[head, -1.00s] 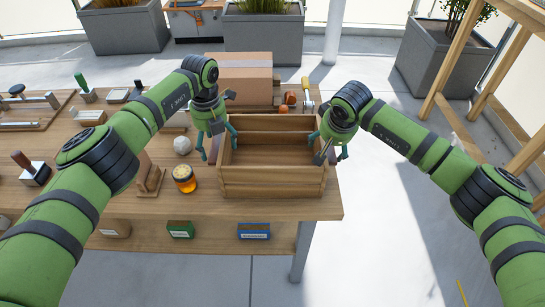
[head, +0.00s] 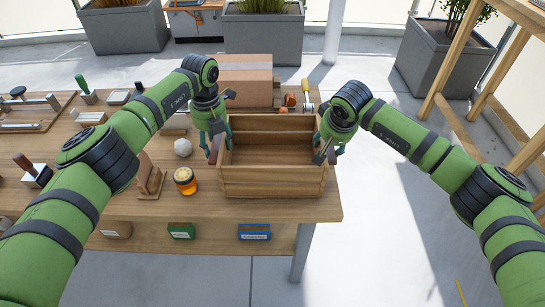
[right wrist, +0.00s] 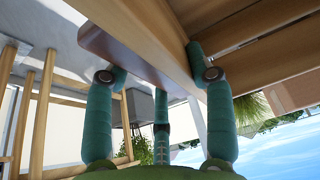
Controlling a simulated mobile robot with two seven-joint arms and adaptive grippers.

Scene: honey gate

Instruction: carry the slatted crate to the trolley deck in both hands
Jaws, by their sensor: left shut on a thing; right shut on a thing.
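The slatted wooden crate (head: 272,188) is upright and empty at the right end of the wooden table (head: 328,205). My left gripper (head: 214,143) is shut on the crate's left wall. My right gripper (head: 329,146) is shut on its right wall. In the right wrist view, my right gripper's fingers (right wrist: 155,85) straddle a wooden part of the crate (right wrist: 145,45). The crate's underside is hidden in the head view, so I cannot tell whether it touches the table. I cannot make out the trolley deck.
A honey jar (head: 185,180) stands just left of the crate, with a pale ball (head: 183,147) behind it. A cardboard box (head: 245,78) stands behind the crate. A wooden frame (head: 490,75) stands at the right; the floor between it and the table is clear.

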